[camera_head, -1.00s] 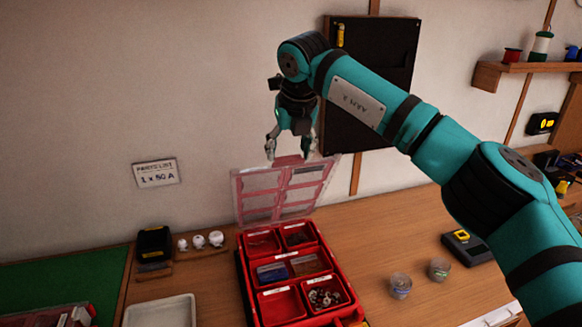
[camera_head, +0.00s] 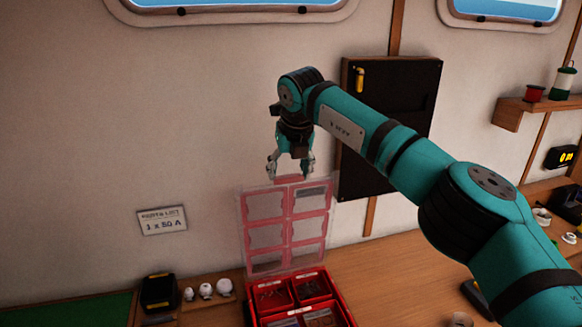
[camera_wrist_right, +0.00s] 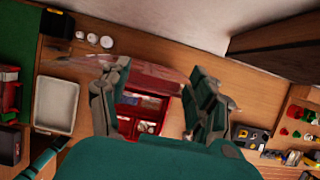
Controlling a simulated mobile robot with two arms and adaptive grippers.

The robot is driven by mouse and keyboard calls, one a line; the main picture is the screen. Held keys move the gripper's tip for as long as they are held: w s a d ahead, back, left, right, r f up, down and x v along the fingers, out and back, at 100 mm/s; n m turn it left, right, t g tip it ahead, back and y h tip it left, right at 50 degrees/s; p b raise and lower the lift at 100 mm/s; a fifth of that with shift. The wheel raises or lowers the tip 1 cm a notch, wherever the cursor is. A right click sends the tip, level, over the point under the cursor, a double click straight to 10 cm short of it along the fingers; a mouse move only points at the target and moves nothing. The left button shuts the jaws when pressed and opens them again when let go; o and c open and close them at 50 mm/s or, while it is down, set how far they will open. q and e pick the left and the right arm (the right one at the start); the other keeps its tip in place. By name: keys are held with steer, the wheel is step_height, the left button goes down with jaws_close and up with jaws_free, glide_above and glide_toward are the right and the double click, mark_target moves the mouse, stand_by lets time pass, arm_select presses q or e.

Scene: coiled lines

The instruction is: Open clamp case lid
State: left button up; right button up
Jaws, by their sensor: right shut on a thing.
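The clamp case (camera_head: 336,292) is a red box with compartments on the wooden bench, at the bottom middle of the head view. Its clear, red-framed lid (camera_head: 288,217) stands raised, close to upright, along the case's back edge. My right gripper (camera_head: 289,174) points down at the lid's top edge and is shut on the red tab there. In the right wrist view the lid (camera_wrist_right: 150,75) shows between the fingers, with the case (camera_wrist_right: 150,112) behind. The fingers hide part of both. My left gripper is not in view.
A parts-list card (camera_head: 162,220) hangs on the wall at left. A black box (camera_head: 158,292) and several white knobs (camera_head: 206,290) sit left of the case. A dark wall panel (camera_head: 388,125) is behind my right arm.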

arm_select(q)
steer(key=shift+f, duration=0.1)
arm_select(e)
steer(key=shift+s+a+f, duration=0.2)
steer(key=shift+f, duration=0.5)
steer(key=o, duration=1.5)
steer(key=shift+c, duration=0.2)
steer(key=shift+o, duration=0.7)
steer(key=shift+w+a+f, duration=0.1)
steer(key=shift+w+a, duration=0.1)
steer(key=shift+w, duration=0.1)
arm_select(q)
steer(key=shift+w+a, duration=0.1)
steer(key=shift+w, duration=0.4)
arm_select(e)
steer(key=shift+w+d, duration=0.1)
steer(key=shift+d, duration=0.1)
steer(key=shift+r, duration=0.25)
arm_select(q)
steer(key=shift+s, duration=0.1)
arm_select(e)
steer(key=v, duration=1.1)
steer(key=shift+r, duration=0.45)
steer(key=shift+d, duration=0.1)
